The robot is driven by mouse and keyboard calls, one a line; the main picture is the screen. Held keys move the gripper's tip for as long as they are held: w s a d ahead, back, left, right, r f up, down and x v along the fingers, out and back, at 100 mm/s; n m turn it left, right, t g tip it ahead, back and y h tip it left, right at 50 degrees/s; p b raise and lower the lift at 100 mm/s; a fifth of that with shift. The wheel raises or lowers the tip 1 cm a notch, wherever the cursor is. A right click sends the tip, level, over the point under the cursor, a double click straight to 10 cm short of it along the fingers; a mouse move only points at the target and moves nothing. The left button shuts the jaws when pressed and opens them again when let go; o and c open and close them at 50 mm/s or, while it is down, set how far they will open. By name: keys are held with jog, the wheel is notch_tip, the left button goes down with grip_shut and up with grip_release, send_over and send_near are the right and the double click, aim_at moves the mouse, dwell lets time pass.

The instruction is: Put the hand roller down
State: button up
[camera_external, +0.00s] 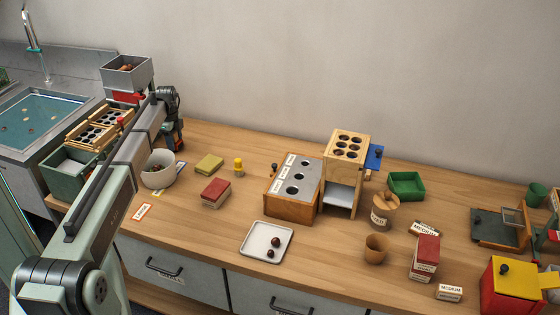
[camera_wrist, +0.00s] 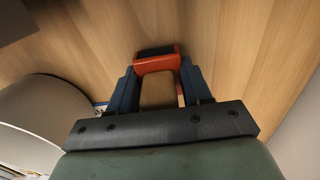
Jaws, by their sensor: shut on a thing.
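My gripper (camera_wrist: 158,88) is shut on what looks like the hand roller, a tan piece (camera_wrist: 157,90) with an orange-red part (camera_wrist: 158,63) and a dark end beyond it. The blue fingers stand on either side of the tan piece. Wood shows behind it; I cannot tell whether it touches the counter. In the external view my gripper (camera_external: 177,148) is low at the back of the counter, just behind the white bowl (camera_external: 158,171). The held thing is too small and hidden to make out there.
The bowl is close by my gripper, and its pale side shows at left in the wrist view (camera_wrist: 45,115). A yellow block (camera_external: 209,164), a yellow peg (camera_external: 238,167) and a red box (camera_external: 215,192) lie to the right. The front left counter is mostly clear.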

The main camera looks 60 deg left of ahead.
jog(key=shift+f, duration=0.4)
jog(key=shift+d+f, duration=0.15)
jog(key=shift+f, duration=0.1)
jog(key=o, duration=1.1)
jog(key=shift+f, duration=0.1)
jog(key=shift+o, duration=0.2)
notch_tip(320, 180, up, 14)
jog(key=shift+f, duration=0.2)
jog(key=shift+w, duration=0.1)
